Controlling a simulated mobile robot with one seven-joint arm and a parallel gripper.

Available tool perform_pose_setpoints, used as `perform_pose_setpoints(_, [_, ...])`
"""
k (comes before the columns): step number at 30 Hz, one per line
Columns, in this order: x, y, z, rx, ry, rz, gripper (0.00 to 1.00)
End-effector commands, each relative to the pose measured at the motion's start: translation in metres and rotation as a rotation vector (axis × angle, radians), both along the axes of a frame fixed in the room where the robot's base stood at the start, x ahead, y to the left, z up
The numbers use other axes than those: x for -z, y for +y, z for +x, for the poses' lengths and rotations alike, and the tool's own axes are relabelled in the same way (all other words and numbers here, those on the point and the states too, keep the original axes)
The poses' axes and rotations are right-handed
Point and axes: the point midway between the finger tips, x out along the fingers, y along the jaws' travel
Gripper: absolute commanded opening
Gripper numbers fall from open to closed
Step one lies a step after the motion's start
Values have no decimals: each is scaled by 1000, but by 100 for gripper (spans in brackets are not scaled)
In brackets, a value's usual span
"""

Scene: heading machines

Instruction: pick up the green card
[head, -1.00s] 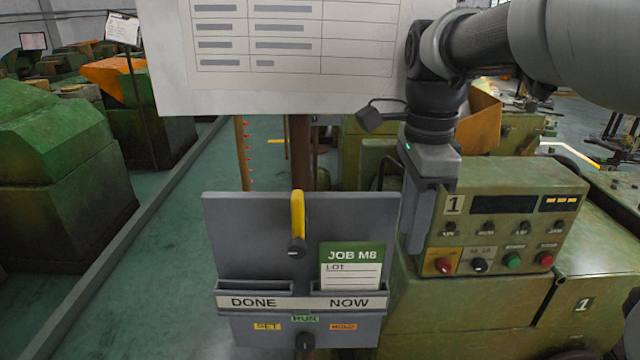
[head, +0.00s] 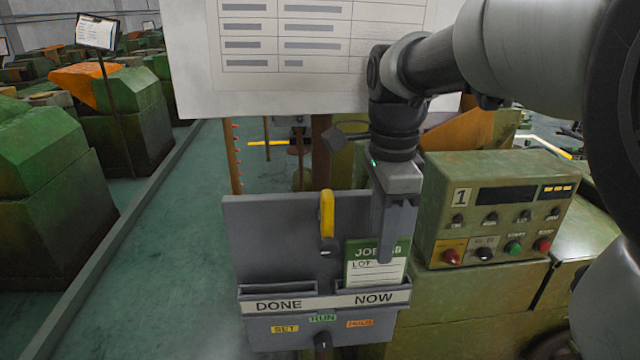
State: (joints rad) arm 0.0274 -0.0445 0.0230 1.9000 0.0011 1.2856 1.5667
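The green card (head: 362,273) has a green top band and white lined lower part. It stands upright in the pocket marked NOW (head: 374,298), on the right of a grey board (head: 280,225). My gripper (head: 387,257) points down in front of the card's upper right and hides part of its lettering. I cannot tell whether it touches the card. I see the gripper edge-on, so the gap between its fingers does not show.
The DONE pocket (head: 279,305) on the left looks empty. A yellow-handled lever (head: 326,220) sticks out left of the card. A large white chart (head: 290,85) hangs above. A control box with buttons (head: 500,215) stands close on the right.

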Motion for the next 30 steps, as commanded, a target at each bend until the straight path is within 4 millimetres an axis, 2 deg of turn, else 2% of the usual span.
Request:
perform_pose_setpoints(6, [34, 3, 1, -1, 4, 0, 30])
perform_pose_setpoints(9, [43, 2, 2, -1, 2, 0, 30])
perform_pose_setpoints(17, [46, 2, 2, -1, 1, 0, 30])
perform_pose_setpoints(23, [46, 2, 2, -1, 0, 0, 0])
perform_pose_setpoints(30, [46, 2, 2, -1, 0, 0, 0])
